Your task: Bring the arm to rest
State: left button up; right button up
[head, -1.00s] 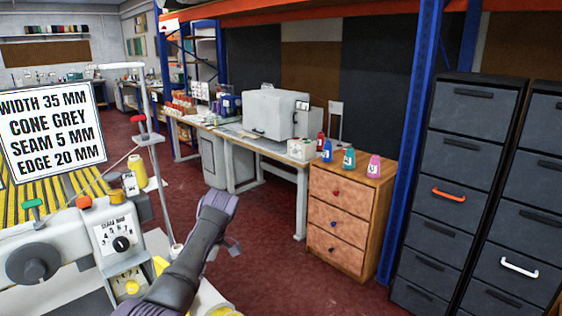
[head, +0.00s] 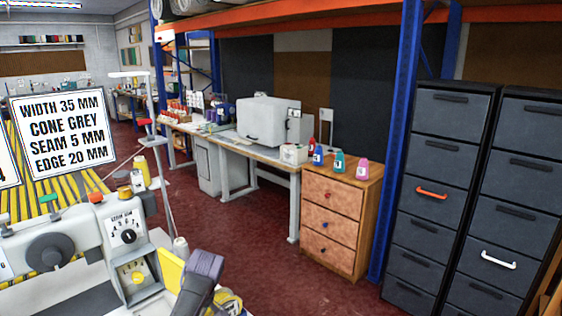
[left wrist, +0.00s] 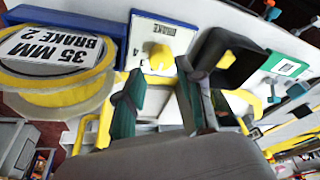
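My arm (head: 198,285) shows at the bottom of the head view as a dark grey and purple link, beside the sewing machine (head: 98,250). My left gripper (left wrist: 160,85) fills the middle of the left wrist view. Its two teal-tipped fingers stand apart with nothing held between them. Behind them is a white panel marked BRAKE with a yellow knob (left wrist: 161,57). The gripper's distance from that panel cannot be told. My right gripper is in neither view.
A yellow roll (left wrist: 60,98) labelled 35 MM BRAKE 2 is at left in the wrist view. The head view shows a sign (head: 66,134), a wooden drawer unit (head: 331,222), dark cabinets (head: 433,170) and a workbench (head: 262,152). Red floor (head: 238,232) lies open between.

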pick_arm(q)
jog(key=s+f+m+t+h, duration=0.1)
jog(key=s+f+m, duration=0.35)
jog(key=s, duration=0.35)
jog(key=s+f+m+t+h, duration=0.1)
jog(key=s+f+m, duration=0.35)
jog(key=s, duration=0.45)
jog(key=s+d+r+m+t+h, duration=0.1)
jog(key=s+r+m, duration=0.25)
jog(key=s, duration=0.55)
jog(key=s+d+r+m+t, duration=0.1)
jog(key=s+r+m, duration=0.1)
jog(key=s+m, duration=0.5)
jog(key=s+f+n+g, duration=0.2)
jog(key=s+f, duration=0.1)
jog(key=f, duration=2.1)
jog(key=s+a+f+g, duration=0.1)
jog(key=s+a+f, duration=0.2)
jog(key=s+f, duration=1.4)
jog(key=shift+f, duration=0.4)
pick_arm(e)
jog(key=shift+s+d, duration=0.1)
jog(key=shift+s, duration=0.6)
